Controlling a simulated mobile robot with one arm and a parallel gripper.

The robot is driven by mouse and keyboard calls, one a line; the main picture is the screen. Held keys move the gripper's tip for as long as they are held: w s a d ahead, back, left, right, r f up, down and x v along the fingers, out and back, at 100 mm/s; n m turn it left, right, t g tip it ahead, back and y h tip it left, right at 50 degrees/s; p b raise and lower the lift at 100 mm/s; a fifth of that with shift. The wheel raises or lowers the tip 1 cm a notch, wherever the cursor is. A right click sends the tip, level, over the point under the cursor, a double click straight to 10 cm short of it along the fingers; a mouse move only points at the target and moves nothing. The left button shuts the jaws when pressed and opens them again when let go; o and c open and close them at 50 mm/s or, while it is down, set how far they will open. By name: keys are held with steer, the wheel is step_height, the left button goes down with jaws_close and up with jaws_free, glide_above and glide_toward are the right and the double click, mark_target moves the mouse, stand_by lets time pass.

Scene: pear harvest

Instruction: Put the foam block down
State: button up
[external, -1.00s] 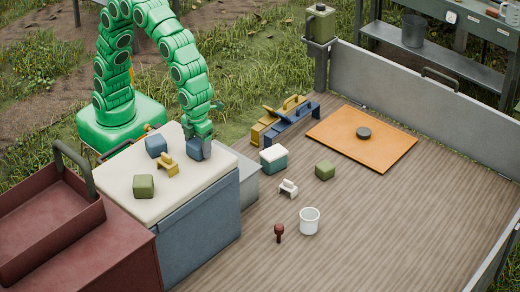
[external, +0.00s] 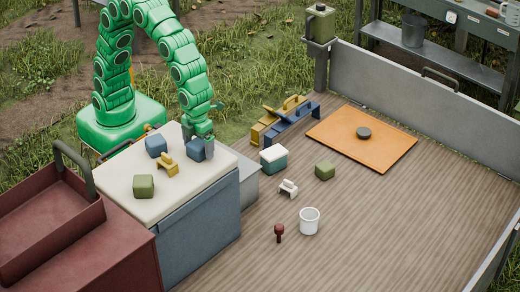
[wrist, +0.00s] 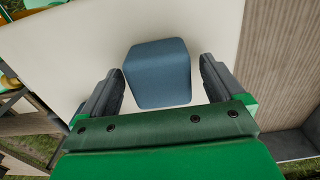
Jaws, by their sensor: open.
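The blue foam block (external: 195,151) rests upright on the cream top of the blue cabinet, near its right back edge. My gripper (external: 203,149) is around it from above, with its fingers open. In the wrist view the foam block (wrist: 158,75) sits between the two dark fingers of my gripper (wrist: 161,66). The block's underside is hidden.
The cream cabinet top (external: 190,180) also holds a second blue block (external: 156,146), a yellow bridge-shaped piece (external: 167,165) and a green block (external: 144,186). A dark red tray (external: 40,230) stands to the left. The cabinet top's front right part is clear.

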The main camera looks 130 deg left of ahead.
mark_target(198, 143)
step_height(198, 143, up, 12)
steer(key=shift+f, duration=0.15)
stand_by(0.3)
